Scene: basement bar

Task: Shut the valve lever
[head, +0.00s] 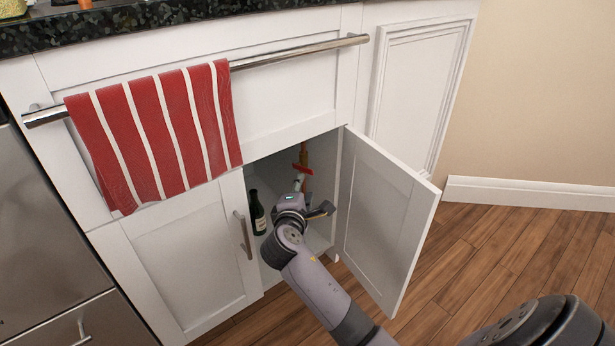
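The valve lever (303,169) is a small red handle on a brass pipe (304,153) inside the open lower cabinet. It sits toward the back, near the cabinet's right side. My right gripper (300,191) reaches into the cabinet from the lower right and is just below the lever. At this size I cannot tell whether it touches the lever. Its fingers are small and partly hidden by its own wrist, so their opening is unclear. My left gripper is not in view.
The right cabinet door (388,220) stands swung open beside my arm; the left door (180,265) is shut. A dark green bottle (257,213) stands inside at left. A striped red towel (155,135) hangs on a metal rail (300,51) above. Wooden floor (480,240) is clear at right.

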